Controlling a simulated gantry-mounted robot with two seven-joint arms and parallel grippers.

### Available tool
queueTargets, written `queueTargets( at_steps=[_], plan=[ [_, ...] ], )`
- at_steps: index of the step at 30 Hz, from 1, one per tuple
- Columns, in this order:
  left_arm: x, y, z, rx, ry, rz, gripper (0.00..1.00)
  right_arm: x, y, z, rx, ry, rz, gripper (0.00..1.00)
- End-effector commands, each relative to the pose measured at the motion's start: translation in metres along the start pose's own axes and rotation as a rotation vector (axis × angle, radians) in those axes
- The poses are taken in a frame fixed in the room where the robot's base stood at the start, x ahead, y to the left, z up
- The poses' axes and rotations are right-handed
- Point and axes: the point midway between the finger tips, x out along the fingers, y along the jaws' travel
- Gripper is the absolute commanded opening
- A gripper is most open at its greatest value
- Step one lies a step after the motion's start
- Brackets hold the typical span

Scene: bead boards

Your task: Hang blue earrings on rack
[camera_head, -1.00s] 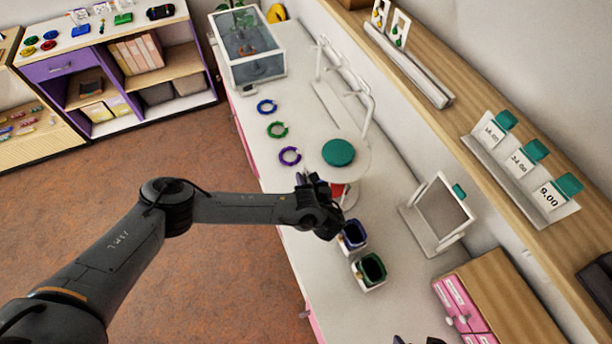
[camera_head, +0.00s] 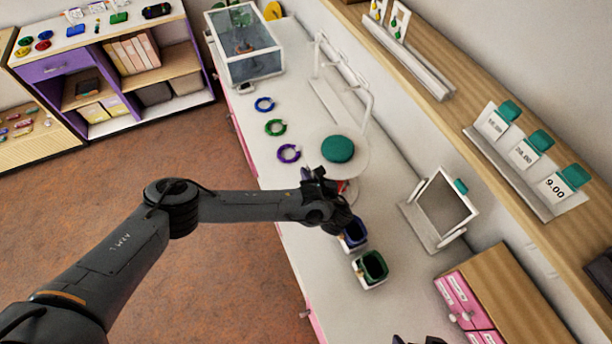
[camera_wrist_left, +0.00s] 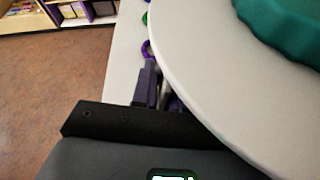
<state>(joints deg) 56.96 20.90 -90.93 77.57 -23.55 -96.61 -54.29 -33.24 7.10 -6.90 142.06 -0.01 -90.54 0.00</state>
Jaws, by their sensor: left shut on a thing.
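My left gripper (camera_head: 307,174) is at the counter's front edge, beside the round white stand (camera_head: 354,160) with a teal round pad (camera_head: 338,149). In the left wrist view its dark purple fingers (camera_wrist_left: 155,88) are close together below the rim of the white disc (camera_wrist_left: 195,70). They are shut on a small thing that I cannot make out. I cannot identify any blue earrings. A white frame with raised bars (camera_head: 345,75), perhaps the rack, stands behind the rings. A small dark part at the bottom edge of the head view may be my right gripper; its jaws do not show.
Blue (camera_head: 264,104), green (camera_head: 275,127) and purple (camera_head: 289,153) rings lie on the white counter. A blue-lined bin (camera_head: 354,236) and green-lined bin (camera_head: 370,268) stand near my left gripper. A mirror (camera_head: 445,210) stands behind. Earring cards (camera_head: 399,21) are on the wall shelf.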

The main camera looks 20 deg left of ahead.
Motion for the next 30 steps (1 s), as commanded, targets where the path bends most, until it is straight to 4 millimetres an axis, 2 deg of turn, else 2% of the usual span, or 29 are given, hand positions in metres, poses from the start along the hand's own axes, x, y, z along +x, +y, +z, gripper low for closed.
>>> queueTargets(
  at_steps=[1,9,30],
  plan=[
    [-0.0010,-0.0043,0.0053,-0.009,-0.002,-0.004,0.00,0.0014,0.0005,0.0004,-0.002,0.000,0.002,0.99],
    [-0.0015,-0.0118,0.0070,-0.011,-0.001,-0.007,0.00,0.0060,0.0005,0.0018,-0.002,0.001,0.002,0.99],
    [0.0016,-0.0109,0.0008,-0.007,-0.002,-0.004,0.00,0.0080,-0.0018,0.0017,0.008,0.003,-0.005,0.99]
  ],
)
